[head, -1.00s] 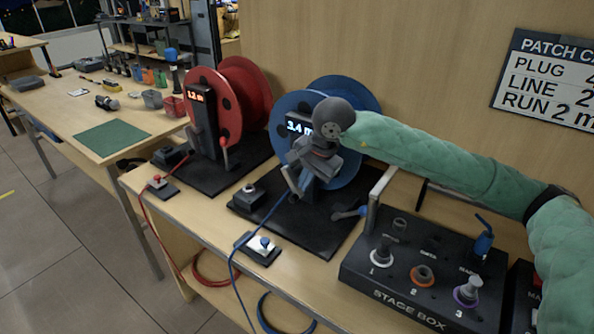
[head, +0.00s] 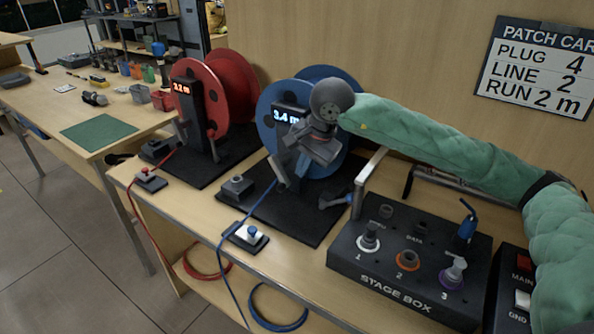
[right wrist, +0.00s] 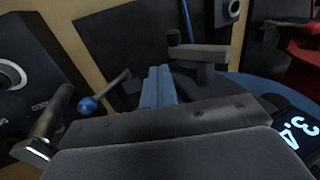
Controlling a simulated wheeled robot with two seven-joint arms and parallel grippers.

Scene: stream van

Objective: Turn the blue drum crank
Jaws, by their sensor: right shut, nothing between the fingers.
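The blue drum (head: 344,83) stands upright on a black base, with a lit display (head: 286,117) reading 3.4 m. My right gripper (head: 282,185) is in front of the drum, below the display, pointing down with its fingers together and nothing between them. The shut fingers also show in the right wrist view (right wrist: 160,87). A grey bar on a dark pivot, apparently the crank (right wrist: 199,53), lies just beyond the fingertips there, and no grip on it shows. My left gripper is out of view.
A lever with a blue ball (right wrist: 88,104) is beside the fingers. The stage box (head: 385,285) stands close on the right, with a metal rail behind it. The red drum (head: 235,85) is on the left.

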